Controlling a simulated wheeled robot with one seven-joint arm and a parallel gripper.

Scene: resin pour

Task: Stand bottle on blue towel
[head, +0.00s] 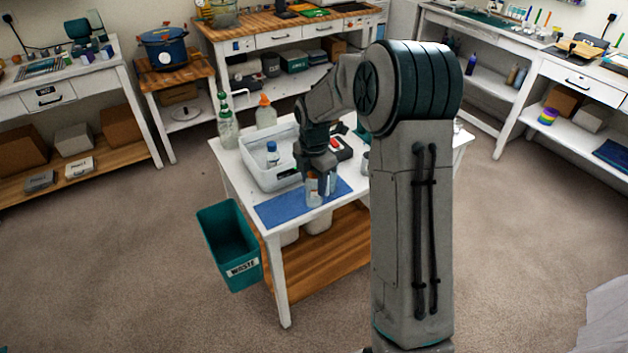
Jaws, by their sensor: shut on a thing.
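The blue towel (276,211) lies flat along the front edge of the white table. My gripper (320,184) points down over the towel's right part and is shut on a small pale bottle (314,199). The bottle looks upright, with its upper part mostly hidden by the fingers. I cannot tell whether its base touches the towel. My arm hides part of the table to the right.
A white tray (251,177) behind the towel holds a blue-capped bottle (272,158). A green-topped spray bottle (228,128) and an orange-capped bottle (266,116) stand at the back left. A teal waste bin (229,245) stands left of the table. The towel's left part is clear.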

